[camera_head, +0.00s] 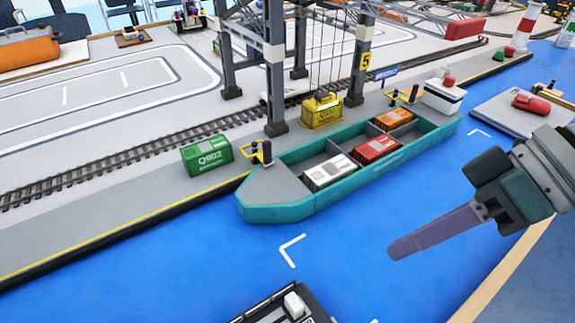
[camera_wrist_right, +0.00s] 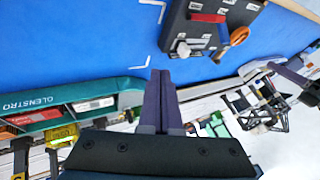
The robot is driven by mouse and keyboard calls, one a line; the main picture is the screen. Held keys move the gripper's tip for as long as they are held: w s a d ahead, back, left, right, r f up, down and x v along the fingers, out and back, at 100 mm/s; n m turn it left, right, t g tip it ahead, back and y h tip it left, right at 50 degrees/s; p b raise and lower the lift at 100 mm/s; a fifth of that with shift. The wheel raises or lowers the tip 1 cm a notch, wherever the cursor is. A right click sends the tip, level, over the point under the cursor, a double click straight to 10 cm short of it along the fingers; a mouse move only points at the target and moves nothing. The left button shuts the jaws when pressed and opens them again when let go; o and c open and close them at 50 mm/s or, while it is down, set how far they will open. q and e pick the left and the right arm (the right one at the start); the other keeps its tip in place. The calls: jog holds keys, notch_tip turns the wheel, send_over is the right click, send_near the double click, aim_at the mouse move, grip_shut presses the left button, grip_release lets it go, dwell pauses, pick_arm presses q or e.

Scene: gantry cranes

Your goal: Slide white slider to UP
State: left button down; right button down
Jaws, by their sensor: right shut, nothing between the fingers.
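The white slider (camera_head: 296,304) is a small white knob on a dark control panel (camera_head: 262,312), cut off at the bottom edge of the head view. In the right wrist view the white slider (camera_wrist_right: 183,49) sits near one end of the dark panel (camera_wrist_right: 200,42), beside small white labels too small to read. My right gripper (camera_head: 400,248) is shut and empty, above the blue water surface, to the right of and apart from the slider. Its closed fingers also show in the wrist view (camera_wrist_right: 161,76), pointing toward the blue surface.
A teal ship (camera_head: 280,208) with containers lies along the quay. A yellow container (camera_head: 322,113) hangs from the grey crane (camera_head: 274,75). A green container (camera_head: 206,155) stands on the quay. An orange-handled control (camera_wrist_right: 238,36) is on the panel. Open blue surface lies between gripper and panel.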

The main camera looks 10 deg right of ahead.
jog(key=b, duration=0.2)
send_near(319, 305)
jog(key=w+a+f, duration=0.2)
jog(key=w+f, duration=0.1)
jog(key=shift+w+a+f, duration=0.1)
jog(key=shift+w+f, duration=0.1)
jog(key=shift+f, duration=0.15)
jog(key=a, duration=0.1)
jog(key=s+a+p, duration=0.1)
jog(key=a, duration=0.1)
jog(key=shift+s+r+p, duration=0.15)
jog(key=shift+r+p, duration=0.1)
jog(key=shift+p, duration=0.1)
jog(key=shift+a+f, duration=0.1)
jog(key=shift+a, duration=0.2)
